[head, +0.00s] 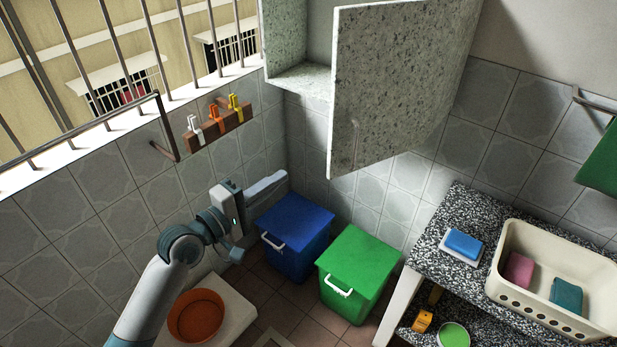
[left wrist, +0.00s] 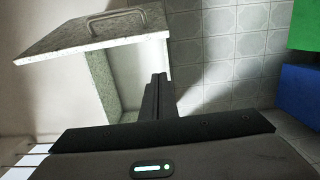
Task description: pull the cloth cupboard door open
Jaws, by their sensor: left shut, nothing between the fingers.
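The cloth cupboard (head: 300,77) is a speckled grey-green box high on the wall near the corner. Its door (head: 400,75) stands swung out from the opening, and part of the inside shows on its left. A bar handle (head: 356,145) sits near the door's lower left edge. In the left wrist view the open door (left wrist: 75,42), its handle (left wrist: 117,22) and the cupboard's inside (left wrist: 118,90) show. My left gripper (head: 283,177) is shut and empty, below the cupboard and apart from the door and handle. It also shows in the left wrist view (left wrist: 159,82). My right gripper is out of view.
A blue bin (head: 295,222) and a green bin (head: 360,263) stand below. A peg rack (head: 219,128) and window bars line the left wall. A speckled counter (head: 457,215) with a cream basket (head: 505,255) is at right. An orange basin (head: 196,315) sits below my arm.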

